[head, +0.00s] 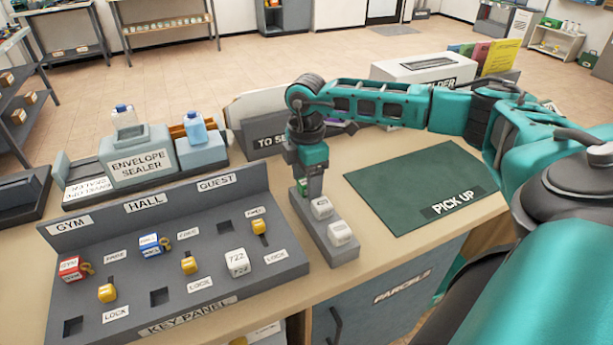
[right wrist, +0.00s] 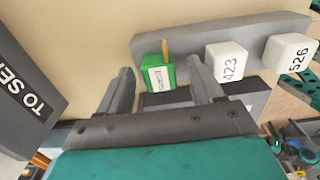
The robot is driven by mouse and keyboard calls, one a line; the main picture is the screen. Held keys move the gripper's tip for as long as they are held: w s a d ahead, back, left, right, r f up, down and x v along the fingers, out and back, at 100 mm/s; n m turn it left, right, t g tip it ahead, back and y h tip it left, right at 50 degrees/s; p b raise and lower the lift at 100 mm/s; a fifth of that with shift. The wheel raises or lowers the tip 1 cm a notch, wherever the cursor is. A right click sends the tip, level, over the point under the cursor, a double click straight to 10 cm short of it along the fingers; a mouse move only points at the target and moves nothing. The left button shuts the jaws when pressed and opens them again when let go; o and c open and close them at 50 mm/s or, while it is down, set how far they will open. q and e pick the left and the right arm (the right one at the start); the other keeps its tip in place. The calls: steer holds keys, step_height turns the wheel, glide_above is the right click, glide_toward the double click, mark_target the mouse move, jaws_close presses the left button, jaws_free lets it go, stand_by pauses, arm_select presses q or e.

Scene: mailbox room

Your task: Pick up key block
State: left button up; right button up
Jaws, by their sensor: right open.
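A green block (right wrist: 158,76) with a pale label and a thin yellow piece on top sits at one end of a grey rack (right wrist: 180,42). White blocks marked 423 (right wrist: 229,62) and 526 (right wrist: 289,52) sit beside it. In the head view the green block (head: 303,187) is mostly hidden by my right gripper (head: 312,190), which points down over that end of the rack (head: 329,247). In the right wrist view the right gripper (right wrist: 160,75) is open, its fingers on either side of the green block with gaps visible. My left gripper is not in view.
The key panel (head: 280,270) at the front left holds a red block (head: 71,269), a blue block (head: 149,246), a white 722 block (head: 237,262) and yellow pieces. An envelope sealer (head: 140,167) stands behind it. The green PICK UP mat (head: 415,180) is clear.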

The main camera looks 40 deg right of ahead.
steer(key=shift+c, duration=0.5)
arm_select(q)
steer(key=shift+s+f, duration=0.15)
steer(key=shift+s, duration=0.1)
arm_select(e)
steer(key=c, duration=1)
steer(key=shift+r, duration=0.1)
